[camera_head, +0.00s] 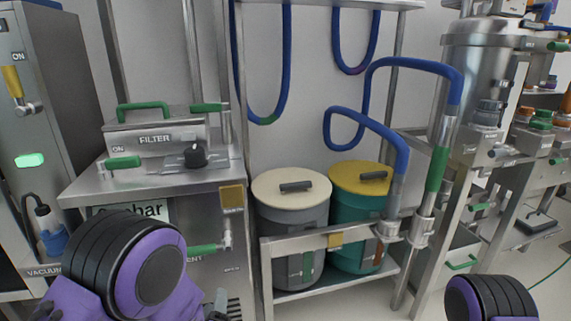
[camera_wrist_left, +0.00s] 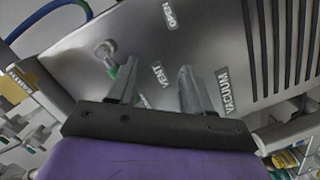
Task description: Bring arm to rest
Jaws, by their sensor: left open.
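My left arm, purple with black rings, comes in at the lower left of the head view. Its wrist is low in front of the steel filter cabinet (camera_head: 205,270). In the left wrist view my left gripper (camera_wrist_left: 158,78) is open, its two grey fingers apart with nothing between them. A steel panel (camera_wrist_left: 205,40) with VENT, OPEN and VACUUM labels lies beyond the fingers. A green-tipped valve (camera_wrist_left: 108,55) shows by the left finger; whether they touch I cannot tell. Part of my right arm shows at the lower right of the head view; its gripper is out of view.
A grey bin with a cream lid (camera_head: 291,188) and a teal bin with a yellow lid (camera_head: 360,177) stand on a low steel rack (camera_head: 300,243). Blue hoses (camera_head: 412,63) hang above. A steel vessel (camera_head: 485,65) stands at right. Some floor is clear below the rack.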

